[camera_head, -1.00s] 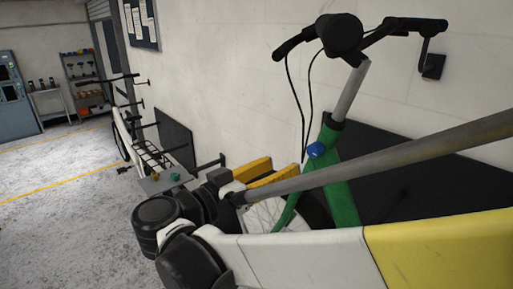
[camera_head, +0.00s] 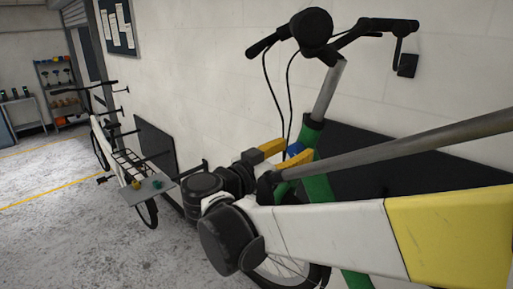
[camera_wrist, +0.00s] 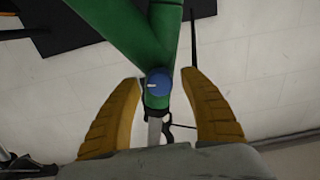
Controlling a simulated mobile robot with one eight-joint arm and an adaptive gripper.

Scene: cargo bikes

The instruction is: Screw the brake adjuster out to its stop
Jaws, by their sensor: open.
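The brake adjuster appears to be the round blue knob (camera_wrist: 158,84) on the green bike frame (camera_wrist: 147,35); a white line on its face points left in the wrist view. My gripper (camera_wrist: 161,80) is open, with one yellow finger to each side of the knob and visible gaps between. In the head view the blue knob (camera_head: 295,149) is at the fingertips of my gripper (camera_head: 289,154), partly hidden by them. I cannot tell how far the fingertips are from it in depth.
Black handlebars (camera_head: 345,38) with hanging cables rise above the knob. A dark panel (camera_head: 375,165) is on the wall behind the green frame. Another bike with a grey tray (camera_head: 147,191) stands to the left. Open concrete floor (camera_head: 50,220) lies at left.

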